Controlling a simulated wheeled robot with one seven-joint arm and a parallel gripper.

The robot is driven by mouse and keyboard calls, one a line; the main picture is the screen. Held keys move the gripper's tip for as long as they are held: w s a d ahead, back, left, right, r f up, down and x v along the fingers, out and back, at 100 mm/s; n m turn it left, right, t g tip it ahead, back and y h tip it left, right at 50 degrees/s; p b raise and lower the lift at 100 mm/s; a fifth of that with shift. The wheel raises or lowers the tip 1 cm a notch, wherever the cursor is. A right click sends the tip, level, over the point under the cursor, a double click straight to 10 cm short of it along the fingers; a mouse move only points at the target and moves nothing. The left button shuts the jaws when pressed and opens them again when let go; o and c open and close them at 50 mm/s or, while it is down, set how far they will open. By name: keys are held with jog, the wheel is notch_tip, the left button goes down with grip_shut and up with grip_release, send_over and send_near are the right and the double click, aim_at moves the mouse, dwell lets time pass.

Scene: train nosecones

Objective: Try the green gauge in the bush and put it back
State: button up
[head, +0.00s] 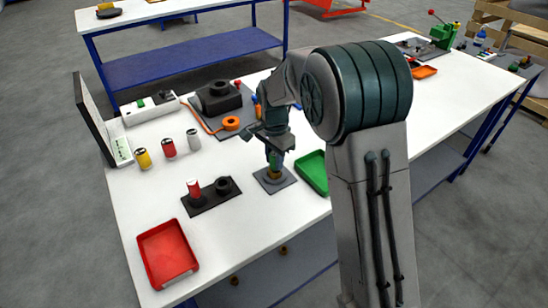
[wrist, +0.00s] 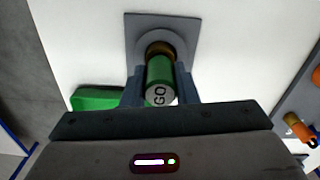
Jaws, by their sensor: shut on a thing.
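The green gauge (wrist: 158,75), marked GO on its end, is between the fingers of my gripper (wrist: 160,88), which is shut on it. The gauge's far end meets the brass-coloured bush (wrist: 158,47); I cannot tell how deep it sits inside. The bush stands on a grey plate (wrist: 133,22). In the head view my gripper (head: 275,154) is directly above the bush (head: 274,174) on its plate (head: 287,181), and the gauge is mostly hidden. A black holder (head: 206,204) stands to the left, with a red gauge (head: 194,188) upright and a black ring (head: 223,185) beside it.
A green tray (head: 314,172) lies close right of the plate, and a red tray (head: 167,254) is at front left. Yellow (head: 143,159), red (head: 168,147) and grey (head: 193,139) cylinders stand behind the holder. A dark fixture (head: 218,97) is farther back.

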jog(key=shift+f+b, duration=0.3)
jog(key=shift+f, duration=0.15)
dwell(0.6)
jog(key=shift+r, duration=0.1)
dwell(0.8)
jog(key=shift+r+p, duration=2.7)
jog(key=shift+r, duration=1)
